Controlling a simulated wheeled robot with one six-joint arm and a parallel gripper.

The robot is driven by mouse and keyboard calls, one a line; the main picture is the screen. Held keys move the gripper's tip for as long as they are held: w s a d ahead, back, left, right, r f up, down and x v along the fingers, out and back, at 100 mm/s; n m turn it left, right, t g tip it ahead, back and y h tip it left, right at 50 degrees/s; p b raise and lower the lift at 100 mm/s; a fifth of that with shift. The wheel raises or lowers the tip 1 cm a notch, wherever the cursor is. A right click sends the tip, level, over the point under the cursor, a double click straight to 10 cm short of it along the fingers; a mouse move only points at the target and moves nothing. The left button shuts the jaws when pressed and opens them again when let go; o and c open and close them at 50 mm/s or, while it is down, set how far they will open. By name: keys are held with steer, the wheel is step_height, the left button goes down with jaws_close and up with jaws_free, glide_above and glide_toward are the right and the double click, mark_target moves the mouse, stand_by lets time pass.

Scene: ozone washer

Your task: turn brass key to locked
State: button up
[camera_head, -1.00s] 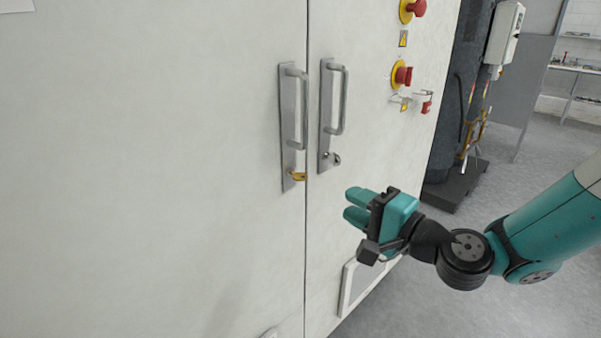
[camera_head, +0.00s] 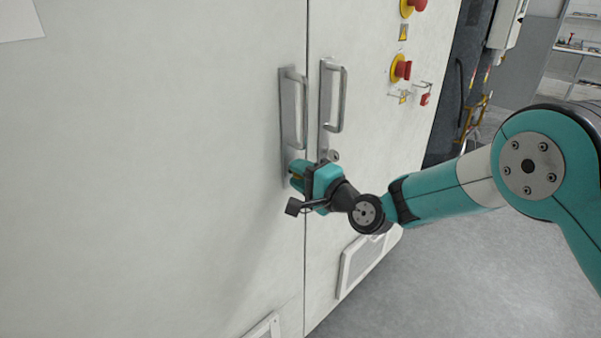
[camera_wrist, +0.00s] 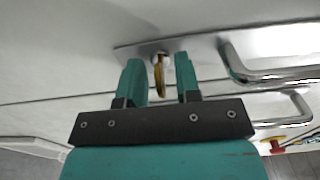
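The brass key (camera_wrist: 159,76) sits in the lock of the left door's handle plate (camera_wrist: 190,43). In the wrist view it stands between my two fingers, edge-on, with a visible gap on each side. My gripper (camera_wrist: 160,82) is open around the key and touches neither side of it that I can see. In the head view my gripper (camera_head: 298,176) is at the lower end of the left handle plate (camera_head: 286,120) and hides most of the key.
The left handle (camera_head: 301,110) rises just above my gripper. The right handle (camera_head: 342,98) and a silver lock (camera_head: 333,155) are close on the right door. Red emergency buttons (camera_head: 401,68) are farther right. The door below is mostly clear.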

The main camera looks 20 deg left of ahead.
steer(key=shift+c, duration=0.5)
jaws_close()
